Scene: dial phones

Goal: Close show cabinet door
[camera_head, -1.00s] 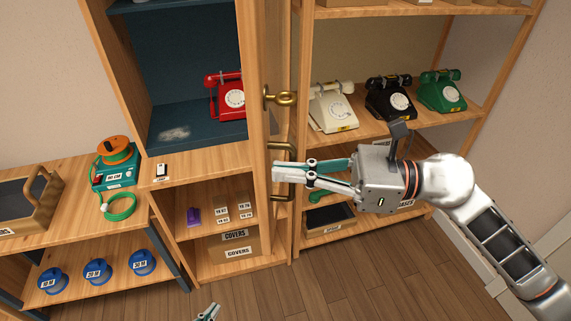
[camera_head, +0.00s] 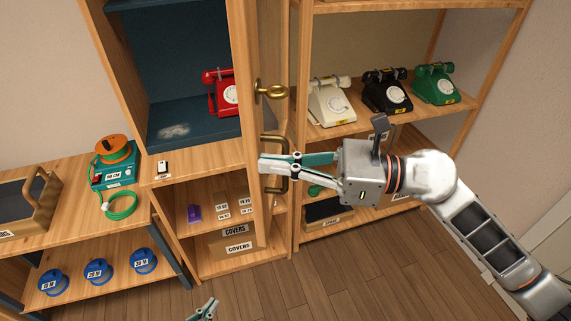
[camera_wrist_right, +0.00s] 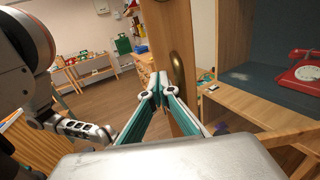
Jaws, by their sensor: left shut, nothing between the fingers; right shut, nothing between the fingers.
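The show cabinet has a blue interior (camera_head: 188,95) with a red dial phone (camera_head: 222,98) inside. In the right wrist view the fingertips (camera_wrist_right: 160,84) are close to the door (camera_wrist_right: 165,35); exact contact cannot be told. My left gripper (camera_head: 207,309) is shut at the bottom edge, mostly out of view.
An open shelf with a white phone (camera_head: 331,103), a black phone (camera_head: 387,92) and a green phone (camera_head: 435,85) stands right of the cabinet. The floor (camera_head: 335,275) in front is clear.

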